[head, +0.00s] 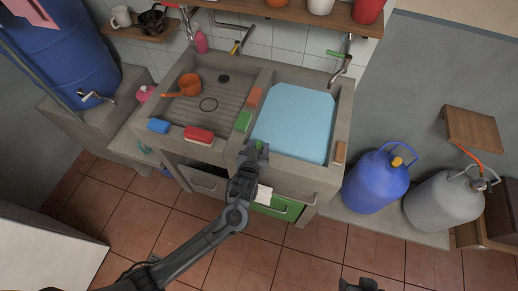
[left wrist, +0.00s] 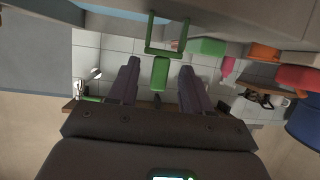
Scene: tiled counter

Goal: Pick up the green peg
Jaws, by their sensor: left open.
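The green peg (left wrist: 160,73) shows in the left wrist view as a small upright block between the two dark fingers of my left gripper (left wrist: 159,80). A gap shows between the peg and each finger. In the head view my left gripper (head: 254,150) is at the front edge of the sink counter, with a bit of green (head: 261,146) at its fingertips; the gripper hides most of it. My left gripper is open. A dark part at the bottom edge of the head view (head: 360,285) may be my right gripper; its jaws cannot be made out.
A green U-shaped frame (left wrist: 167,50) is just beyond the peg. A green block (head: 243,121) and an orange block (head: 255,97) lie on the divider beside the water-filled basin (head: 292,122). Red (head: 199,134) and blue (head: 158,126) blocks lie left.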

